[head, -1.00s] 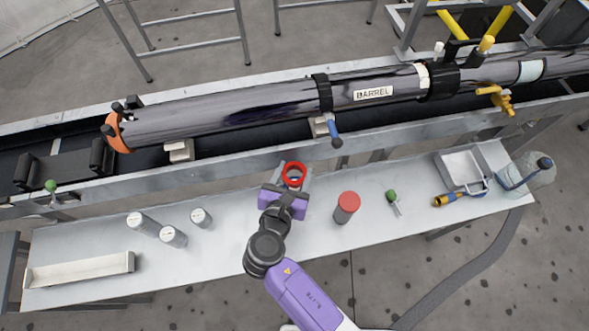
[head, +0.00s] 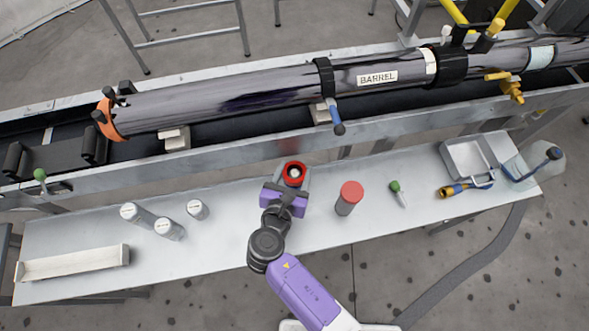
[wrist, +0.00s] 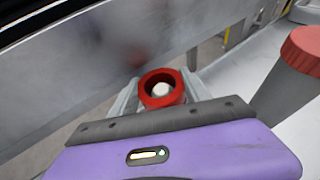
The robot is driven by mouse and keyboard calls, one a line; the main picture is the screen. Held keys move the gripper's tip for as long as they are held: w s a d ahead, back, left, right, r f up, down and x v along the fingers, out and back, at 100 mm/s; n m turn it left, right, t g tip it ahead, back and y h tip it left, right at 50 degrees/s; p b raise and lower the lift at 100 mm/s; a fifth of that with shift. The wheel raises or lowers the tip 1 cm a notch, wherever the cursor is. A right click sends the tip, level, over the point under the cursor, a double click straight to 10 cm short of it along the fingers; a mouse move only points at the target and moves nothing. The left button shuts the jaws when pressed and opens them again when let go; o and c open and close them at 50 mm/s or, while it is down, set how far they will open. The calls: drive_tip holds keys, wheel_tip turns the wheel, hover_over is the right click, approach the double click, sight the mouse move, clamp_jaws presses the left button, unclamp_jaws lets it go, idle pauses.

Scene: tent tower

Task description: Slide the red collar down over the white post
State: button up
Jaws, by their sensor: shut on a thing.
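The red collar (head: 302,174) is a short thick ring at the end of my gripper (head: 292,181). In the wrist view the collar (wrist: 161,101) sits between the two grey fingers, which are shut on its sides. The round top of the white post (wrist: 161,89) shows inside the collar's hole, roughly in the middle. From above, the post (head: 294,172) also shows as a pale spot within the ring. The collar and gripper hide the rest of the post, so I cannot tell how far down the collar sits.
A grey cylinder with a red top (head: 349,198) stands to the right on the bench (head: 240,240). Behind the bench runs a metal rail (head: 230,152) below the long barrel (head: 230,95). A grey tray (head: 468,160) lies far right.

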drive_tip(key=shift+f, duration=0.3)
idle(0.5)
drive_tip(key=o, duration=1.6)
drive_tip(key=shift+c, duration=0.2)
drive_tip(key=shift+s, duration=0.1)
drive_tip(key=v, duration=0.7)
drive_tip(key=shift+s+a+r, duration=0.1)
drive_tip(key=shift+s, duration=0.2)
